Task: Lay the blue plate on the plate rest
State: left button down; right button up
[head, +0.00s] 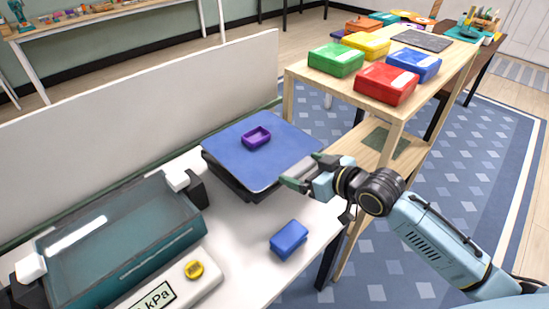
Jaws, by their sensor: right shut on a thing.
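The blue plate (235,160) is a wide flat sheet over a dark base (232,183) on the white table. A small purple open tray (257,137) sits on it. My right gripper (304,172) is at the plate's right edge, shut on the plate by a grey part there. I cannot tell whether the plate touches the base or is slightly above it. No plate rest can be named for certain; a dark grey flat slab (422,40) lies on the wooden table at upper right. My left gripper is not in view.
A blue box (289,239) stands on the white table (237,240) near the gripper. A teal glass-topped chamber (120,240) and a kPa gauge panel (172,285) are at left. Green, yellow, red (386,83) and blue boxes stand on the wooden table (310,80). A low white panel stands behind.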

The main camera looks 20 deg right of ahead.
aim_at(315, 166)
jog(key=shift+y, duration=0.3)
jog(key=d, duration=0.1)
jog(key=w+d+f, duration=0.1)
jog(key=d+f, duration=0.1)
jog(key=shift+w+d+b, duration=0.25)
jog(key=shift+d+b, duration=0.1)
jog(key=shift+b, duration=0.05)
notch_tip(315, 166, down, 6)
jog(key=shift+r+b, duration=0.2)
jog(key=shift+b, duration=0.6)
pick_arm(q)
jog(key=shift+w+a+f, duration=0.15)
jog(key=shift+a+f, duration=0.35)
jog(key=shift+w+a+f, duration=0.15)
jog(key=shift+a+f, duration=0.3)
pick_arm(e)
jog(key=shift+r, duration=0.1)
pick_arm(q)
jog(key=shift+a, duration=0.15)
pick_arm(e)
jog(key=o, duration=0.8)
jog(key=shift+f, duration=0.25)
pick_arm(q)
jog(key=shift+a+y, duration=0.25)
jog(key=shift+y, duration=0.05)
pick_arm(e)
jog(key=shift+o, duration=0.5)
